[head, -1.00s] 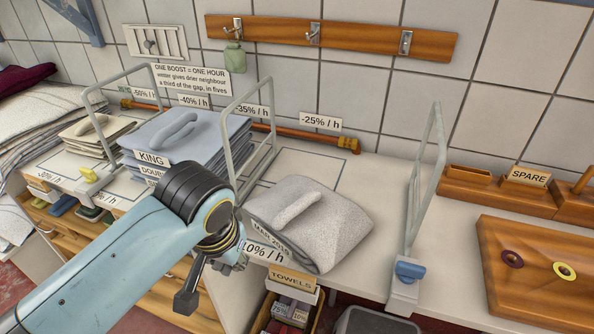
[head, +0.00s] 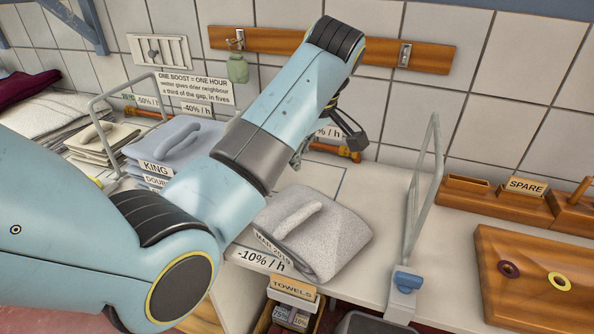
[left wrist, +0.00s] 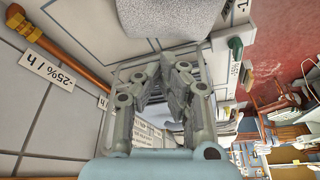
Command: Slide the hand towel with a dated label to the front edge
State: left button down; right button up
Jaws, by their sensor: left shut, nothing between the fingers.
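The hand towel (head: 335,235) is a grey, folded, speckled towel with a rolled ridge on top. Its front label reads "MAR 2019". It lies on the white shelf, near the front edge, behind the "-10% / h" tag (head: 262,260). Its grey cloth also shows at the top of the left wrist view (left wrist: 170,15). My left gripper (head: 298,158) is behind the towel, apart from it, and partly hidden by my own arm. In the left wrist view its fingers (left wrist: 175,68) are shut and empty. My right gripper is not in view.
Wire dividers (head: 424,190) stand on the shelf. Left of the towel is a blue-grey stack (head: 170,140) labelled "KING". A tiled wall with a wooden hook rail (head: 270,42) and a copper pipe (head: 345,152) closes the back. A wooden tray (head: 530,265) lies at right.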

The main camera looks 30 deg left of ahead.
aim_at(294, 202)
pick_arm(q)
jog(key=x, duration=0.8)
jog(key=shift+a+f+p, duration=0.15)
jog(key=shift+f+p, duration=0.15)
jog(key=shift+f, duration=0.05)
jog(key=d, duration=0.1)
jog(key=d+p, duration=0.1)
jog(key=d, duration=0.1)
jog(key=shift+s+d, duration=0.1)
jog(key=shift+s, duration=0.15)
jog(key=shift+s+d, duration=0.1)
jog(key=shift+d, duration=0.3)
jog(key=shift+f, duration=0.1)
